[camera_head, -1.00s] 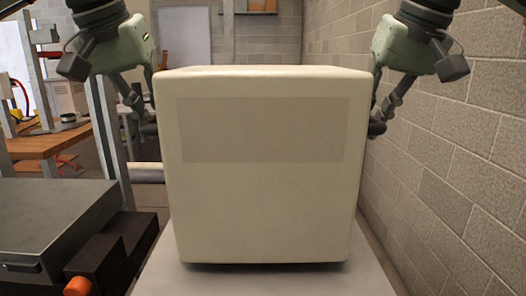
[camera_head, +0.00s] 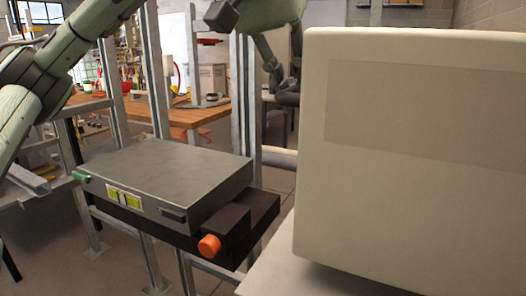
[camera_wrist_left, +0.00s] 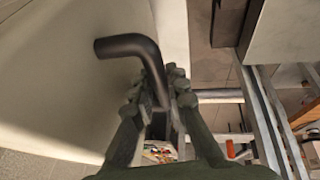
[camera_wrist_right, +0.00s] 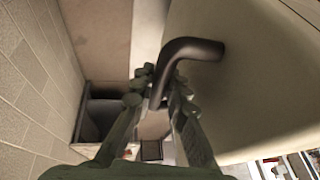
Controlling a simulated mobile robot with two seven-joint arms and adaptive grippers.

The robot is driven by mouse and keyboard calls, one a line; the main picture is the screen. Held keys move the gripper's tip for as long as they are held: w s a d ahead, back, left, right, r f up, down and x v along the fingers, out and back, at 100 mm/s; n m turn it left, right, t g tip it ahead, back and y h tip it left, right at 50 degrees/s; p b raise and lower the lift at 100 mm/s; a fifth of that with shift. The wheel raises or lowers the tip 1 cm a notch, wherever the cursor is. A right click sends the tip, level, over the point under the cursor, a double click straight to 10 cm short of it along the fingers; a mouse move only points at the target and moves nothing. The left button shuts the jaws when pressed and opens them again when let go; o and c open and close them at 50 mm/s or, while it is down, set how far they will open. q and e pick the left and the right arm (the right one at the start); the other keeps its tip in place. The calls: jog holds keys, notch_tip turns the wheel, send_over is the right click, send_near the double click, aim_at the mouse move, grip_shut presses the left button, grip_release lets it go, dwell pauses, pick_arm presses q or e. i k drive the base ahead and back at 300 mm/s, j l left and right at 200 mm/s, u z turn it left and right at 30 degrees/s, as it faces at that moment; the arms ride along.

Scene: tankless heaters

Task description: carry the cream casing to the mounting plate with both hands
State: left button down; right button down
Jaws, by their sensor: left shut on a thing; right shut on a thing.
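The cream casing (camera_head: 425,165), a large rounded box with a fainter panel on its front, fills the right of the head view, cut off by the frame edge. It stands upright over a pale surface (camera_head: 300,275); whether it touches is unclear. My left gripper (camera_head: 287,92) is at its left side. In the left wrist view my left gripper (camera_wrist_left: 155,95) is shut on a black bent handle (camera_wrist_left: 128,45) on the casing. In the right wrist view my right gripper (camera_wrist_right: 160,88) is shut on a matching handle (camera_wrist_right: 195,48). I cannot identify the mounting plate with certainty.
A grey flat-topped unit (camera_head: 165,175) with a yellow-green label and an orange knob (camera_head: 209,246) stands on a metal frame left of the casing. Wooden benches (camera_head: 185,118) and metal posts are behind. A block wall (camera_wrist_right: 35,90) is close beside my right gripper.

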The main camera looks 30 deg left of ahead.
aim_at(165, 162)
jog(key=k+j, duration=0.15)
jog(key=j, duration=0.25)
jog(key=k+j, duration=0.15)
jog(key=j, duration=0.25)
jog(key=k+j, duration=0.2)
jog(key=j, duration=0.2)
jog(key=k+j, duration=0.15)
jog(key=j, duration=0.25)
jog(key=k+j, duration=0.15)
jog(key=j, duration=0.25)
jog(key=k+j, duration=0.15)
jog(key=j, duration=0.25)
jog(key=k+j, duration=0.2)
jog(key=j, duration=0.2)
